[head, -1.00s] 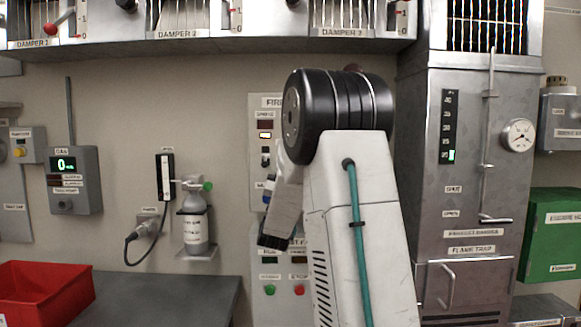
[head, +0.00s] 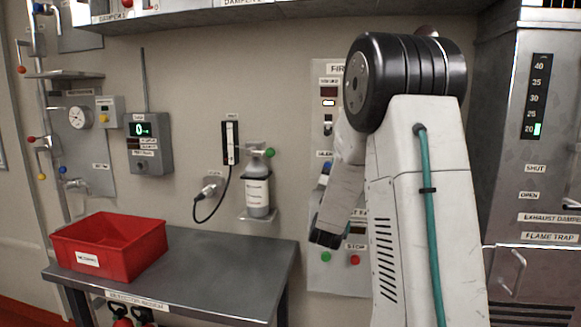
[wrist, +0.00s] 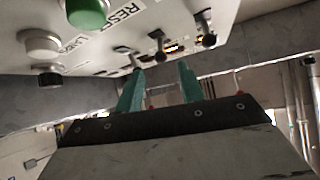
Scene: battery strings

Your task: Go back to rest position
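My gripper (wrist: 160,85) shows in the wrist view as two green fingers standing apart, with nothing between them. Beyond the fingertips is a pale panel (wrist: 120,45) with a row of small toggle switches, a green button (wrist: 87,12) and a white button (wrist: 40,43). I cannot tell whether the fingertips touch it. In the head view my white arm stands at right of centre, bent at a large black joint. The link beyond that joint hangs down to the left, in front of the fire panel (head: 328,275), and ends in a dark part.
A red bin (head: 140,250) sits on a grey metal table (head: 215,262) at the lower left. A gas bottle (head: 257,190) hangs on the wall behind the table. The steel flame trap cabinet (head: 530,180) stands close at the right, and a shelf edge runs overhead.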

